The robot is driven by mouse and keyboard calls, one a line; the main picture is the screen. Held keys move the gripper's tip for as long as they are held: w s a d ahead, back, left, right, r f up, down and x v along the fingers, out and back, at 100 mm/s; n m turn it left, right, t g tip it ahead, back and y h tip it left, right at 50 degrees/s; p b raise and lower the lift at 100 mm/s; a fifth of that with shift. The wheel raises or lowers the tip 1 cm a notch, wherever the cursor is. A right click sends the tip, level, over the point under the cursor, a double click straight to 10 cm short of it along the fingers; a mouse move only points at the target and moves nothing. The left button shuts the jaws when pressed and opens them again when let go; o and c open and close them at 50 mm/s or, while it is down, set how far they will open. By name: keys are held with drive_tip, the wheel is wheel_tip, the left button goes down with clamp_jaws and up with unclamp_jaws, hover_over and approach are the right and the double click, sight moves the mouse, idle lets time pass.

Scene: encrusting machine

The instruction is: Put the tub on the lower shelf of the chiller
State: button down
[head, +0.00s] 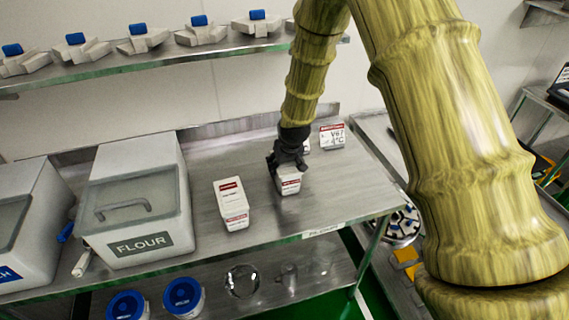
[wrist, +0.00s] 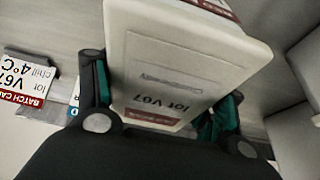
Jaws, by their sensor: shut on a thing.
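My gripper (head: 287,165) is shut on a white tub (head: 289,184) with a red-edged label, over the steel table. The tub fills the middle of the wrist view (wrist: 180,62), its face reading "lot V67", between the two fingers of my gripper (wrist: 158,115). I cannot tell whether its base touches the table. A second white tub (head: 232,203) with a red label stands to the left. A batch card (head: 332,137) reading V67 and 4°C stands behind the held tub; it also shows in the wrist view (wrist: 28,82). I cannot make out the chiller.
A flour bin (head: 135,205) and another bin (head: 28,220) stand at left. A wall shelf (head: 150,62) carries several blue-topped parts. Blue-lidded containers (head: 183,296) and glassware (head: 242,281) sit below the table. The table (head: 345,190) is clear right of the held tub.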

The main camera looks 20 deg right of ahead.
idle(0.3)
drive_tip(key=shift+c, duration=2)
unclamp_jaws()
drive_tip(key=shift+o, duration=1.1)
drive_tip(key=shift+r, duration=0.15)
